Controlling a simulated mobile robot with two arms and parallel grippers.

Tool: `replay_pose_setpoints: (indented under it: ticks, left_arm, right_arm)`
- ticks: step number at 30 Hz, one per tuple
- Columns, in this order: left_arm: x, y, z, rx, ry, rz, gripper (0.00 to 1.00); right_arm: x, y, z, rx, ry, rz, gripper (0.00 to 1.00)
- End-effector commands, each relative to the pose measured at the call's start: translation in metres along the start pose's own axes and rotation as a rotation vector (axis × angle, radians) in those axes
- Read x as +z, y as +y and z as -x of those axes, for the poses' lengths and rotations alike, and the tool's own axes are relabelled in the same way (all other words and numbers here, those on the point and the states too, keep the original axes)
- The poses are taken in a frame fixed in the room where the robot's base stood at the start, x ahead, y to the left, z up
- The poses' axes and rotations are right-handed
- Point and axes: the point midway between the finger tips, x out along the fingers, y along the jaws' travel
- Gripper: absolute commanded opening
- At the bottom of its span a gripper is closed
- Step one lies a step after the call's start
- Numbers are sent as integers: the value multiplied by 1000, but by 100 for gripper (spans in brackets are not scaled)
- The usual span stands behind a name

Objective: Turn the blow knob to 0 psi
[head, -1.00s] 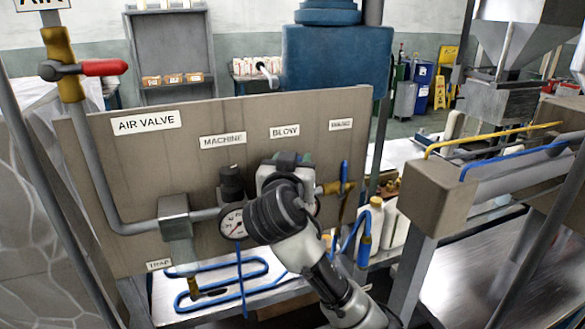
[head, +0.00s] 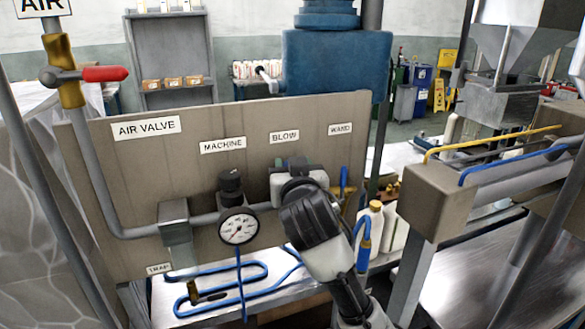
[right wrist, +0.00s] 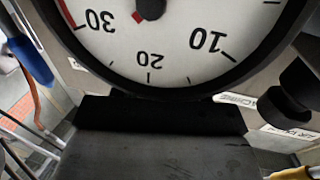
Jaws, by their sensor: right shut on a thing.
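The BLOW label (head: 284,136) is on the panel (head: 100,180). My right gripper (head: 293,165) is just below it, shut on the blow knob, which the gripper and wrist almost fully hide. In the right wrist view, a white gauge dial fills the top (right wrist: 170,55), upside down, showing 30, 20 and 10. A small red pointer end shows near its dark hub; the reading cannot be told. My dark right gripper (right wrist: 160,145) lies below the dial, its fingertips not clearly seen. My left gripper is not in view.
Left of my right wrist are the black machine knob (head: 231,183) and its gauge (head: 239,228). The red-handled air valve (head: 84,75) is at upper left. The blue wand handle (head: 344,181) and white bottles (head: 376,218) are close on the right. Blue hoses (head: 225,275) lie below.

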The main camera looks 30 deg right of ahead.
Motion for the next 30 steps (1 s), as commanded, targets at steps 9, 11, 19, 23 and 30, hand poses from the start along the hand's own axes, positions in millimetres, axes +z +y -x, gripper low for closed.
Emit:
replay_pose_setpoints:
  ticks: [9,11,19,23,30]
  left_arm:
    - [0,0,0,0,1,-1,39]
    - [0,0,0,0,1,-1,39]
    - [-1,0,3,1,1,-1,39]
    - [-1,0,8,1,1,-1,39]
    - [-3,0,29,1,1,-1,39]
  right_arm:
    - [0,0,0,0,1,0,69]
    - [0,0,0,0,1,0,69]
    - [-1,-1,11,-1,0,0,69]
    - [-1,-1,34,-2,-1,-1,69]
    - [-7,0,83,3,-6,-2,69]
